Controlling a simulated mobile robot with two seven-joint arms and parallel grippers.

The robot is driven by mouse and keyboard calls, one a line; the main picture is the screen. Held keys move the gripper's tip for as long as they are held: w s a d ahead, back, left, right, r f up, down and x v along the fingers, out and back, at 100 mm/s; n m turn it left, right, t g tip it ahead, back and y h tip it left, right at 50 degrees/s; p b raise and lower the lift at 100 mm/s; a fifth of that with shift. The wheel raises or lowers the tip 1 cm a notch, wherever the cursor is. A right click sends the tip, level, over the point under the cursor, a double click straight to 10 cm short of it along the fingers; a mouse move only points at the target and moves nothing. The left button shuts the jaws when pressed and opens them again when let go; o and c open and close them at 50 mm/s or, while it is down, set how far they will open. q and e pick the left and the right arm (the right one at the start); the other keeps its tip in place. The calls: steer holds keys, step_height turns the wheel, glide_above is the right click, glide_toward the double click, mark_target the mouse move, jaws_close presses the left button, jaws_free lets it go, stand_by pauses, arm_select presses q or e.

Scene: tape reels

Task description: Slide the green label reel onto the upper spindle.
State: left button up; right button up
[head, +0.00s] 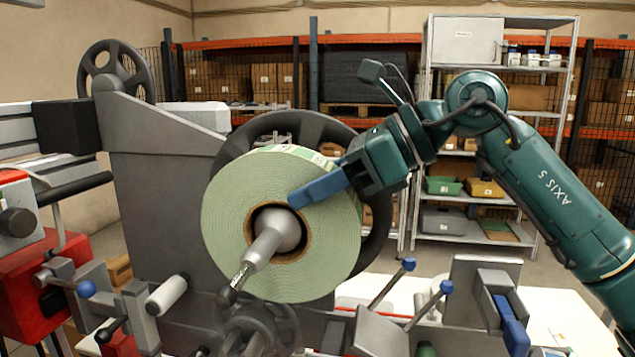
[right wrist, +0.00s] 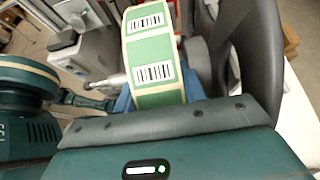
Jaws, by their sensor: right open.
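The green label reel (head: 225,222), a thick pale green roll with a brown core, is around the upper spindle (head: 272,237) in the head view. The light grey spindle shows through the core and sticks out toward the lower left. A large dark flange wheel (head: 374,225) stands behind the reel. My right gripper (head: 300,195) is open at the reel's upper right, one blue finger across its front face; the other finger is hidden. In the right wrist view, the reel's barcode labels (right wrist: 152,73) face the camera. Whether the reel touches the flange is unclear. My left gripper is not in view.
The grey machine body (head: 160,165) stands left of the reel, with another dark wheel (head: 118,70) at its top. Rollers and blue-knobbed levers (head: 408,264) lie below. A metal shelf (head: 470,220) and orange racking stand well behind.

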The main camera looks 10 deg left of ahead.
mark_target(334, 166)
steer(key=shift+w+d+r+t, duration=0.15)
steer(key=shift+w+r, duration=0.1)
steer(key=shift+w, duration=0.15)
steer(key=shift+w+d+r+t, duration=0.15)
steer(key=shift+w+r, duration=0.05)
steer(key=shift+w, duration=0.2)
steer(key=shift+o, duration=0.8)
steer(key=b+v, duration=0.1)
steer(key=v, duration=0.1)
steer(key=shift+w+d+r, duration=0.1)
steer(key=shift+d+r, duration=0.2)
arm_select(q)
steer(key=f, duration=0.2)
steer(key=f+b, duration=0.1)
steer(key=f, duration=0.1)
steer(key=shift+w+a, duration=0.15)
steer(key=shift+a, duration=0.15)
arm_select(e)
steer(key=s+v, duration=0.1)
steer(key=v, duration=0.8)
steer(key=shift+d+f, duration=0.2)
steer(key=shift+d, duration=0.2)
steer(key=shift+s, duration=0.1)
